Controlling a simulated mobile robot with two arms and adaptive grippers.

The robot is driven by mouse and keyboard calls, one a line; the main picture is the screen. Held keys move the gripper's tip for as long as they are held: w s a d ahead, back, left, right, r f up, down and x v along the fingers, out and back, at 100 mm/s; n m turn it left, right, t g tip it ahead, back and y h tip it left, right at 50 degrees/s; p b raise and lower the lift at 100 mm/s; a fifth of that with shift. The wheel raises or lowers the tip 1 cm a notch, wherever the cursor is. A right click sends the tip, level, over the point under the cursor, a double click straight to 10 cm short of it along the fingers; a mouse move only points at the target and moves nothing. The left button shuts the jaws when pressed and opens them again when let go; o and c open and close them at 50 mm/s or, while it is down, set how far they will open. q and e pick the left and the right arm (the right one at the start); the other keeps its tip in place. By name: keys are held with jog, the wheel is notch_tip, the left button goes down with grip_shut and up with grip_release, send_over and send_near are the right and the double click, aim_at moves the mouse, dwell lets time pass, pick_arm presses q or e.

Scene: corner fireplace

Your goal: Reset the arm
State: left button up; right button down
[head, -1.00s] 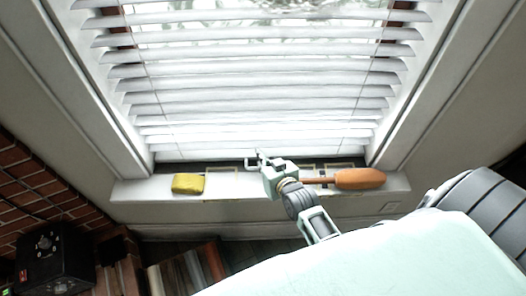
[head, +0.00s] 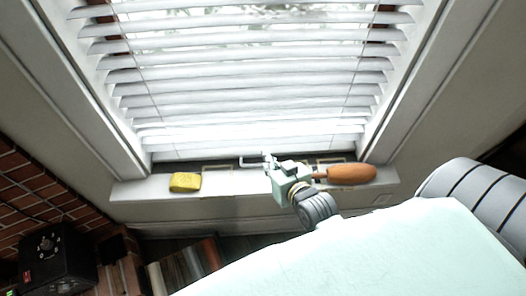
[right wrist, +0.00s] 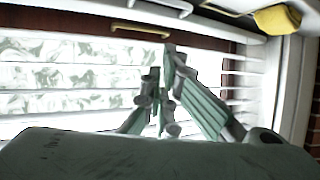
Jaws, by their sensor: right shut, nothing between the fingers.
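My right arm reaches up from the lower right in the head view to the window sill (head: 235,188). My right gripper (head: 268,163) is shut and empty, over the sill in front of the window blinds (head: 250,92). In the right wrist view its fingers (right wrist: 164,84) come together with nothing between them, against the pale slats. The wrist hides part of the sill. My left gripper is in neither view.
A yellow block (head: 185,181) lies on the sill left of the gripper. An orange-brown handled tool (head: 350,174) lies just right of it, its thin end partly hidden. A black box (head: 55,258) stands lower left by the brick wall (head: 30,195).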

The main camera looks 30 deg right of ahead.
jog(key=shift+s+r, duration=0.25)
jog(key=shift+s, duration=0.15)
